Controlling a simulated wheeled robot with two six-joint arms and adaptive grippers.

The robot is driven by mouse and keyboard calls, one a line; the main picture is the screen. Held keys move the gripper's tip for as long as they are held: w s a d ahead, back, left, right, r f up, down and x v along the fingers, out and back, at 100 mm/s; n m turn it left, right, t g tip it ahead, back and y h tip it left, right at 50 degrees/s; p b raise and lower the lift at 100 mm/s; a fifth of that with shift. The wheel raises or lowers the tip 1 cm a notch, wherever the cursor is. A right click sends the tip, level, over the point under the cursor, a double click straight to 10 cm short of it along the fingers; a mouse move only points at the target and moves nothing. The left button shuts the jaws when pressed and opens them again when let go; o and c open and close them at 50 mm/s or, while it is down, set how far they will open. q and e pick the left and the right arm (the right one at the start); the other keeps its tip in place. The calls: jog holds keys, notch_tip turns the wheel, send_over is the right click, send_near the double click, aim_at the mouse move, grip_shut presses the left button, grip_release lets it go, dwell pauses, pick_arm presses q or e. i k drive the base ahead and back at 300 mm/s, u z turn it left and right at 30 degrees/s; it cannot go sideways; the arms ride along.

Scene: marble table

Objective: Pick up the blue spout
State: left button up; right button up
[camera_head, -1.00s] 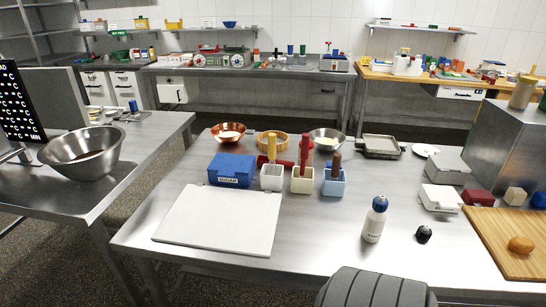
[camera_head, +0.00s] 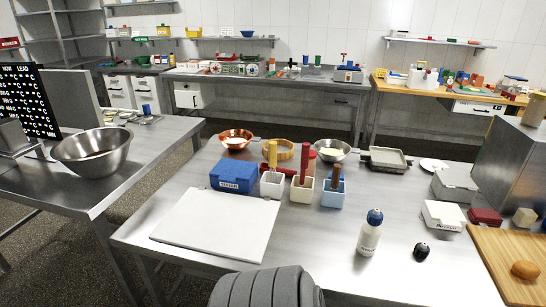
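A white bottle (camera_head: 368,239) stands upright on the metal table, right of its middle. The blue spout (camera_head: 375,216) appears to be the blue top on this bottle. A small black cap-like piece (camera_head: 421,252) sits on the table to the right of the bottle, apart from it. Neither of my grippers shows in the head view. A dark grey ribbed part, which looks like mine, rises at the bottom edge and is to the left of the bottle.
A white board (camera_head: 216,226) lies at the table's left, with a blue box (camera_head: 233,175) and holders (camera_head: 302,191) behind it. A wooden board (camera_head: 505,258) with a bun lies at right. A metal bowl (camera_head: 92,152) stands on the left table.

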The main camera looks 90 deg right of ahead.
aim_at(374, 217)
jog(key=z, duration=0.05)
jog(key=k, duration=1.1)
jog(key=z, duration=0.15)
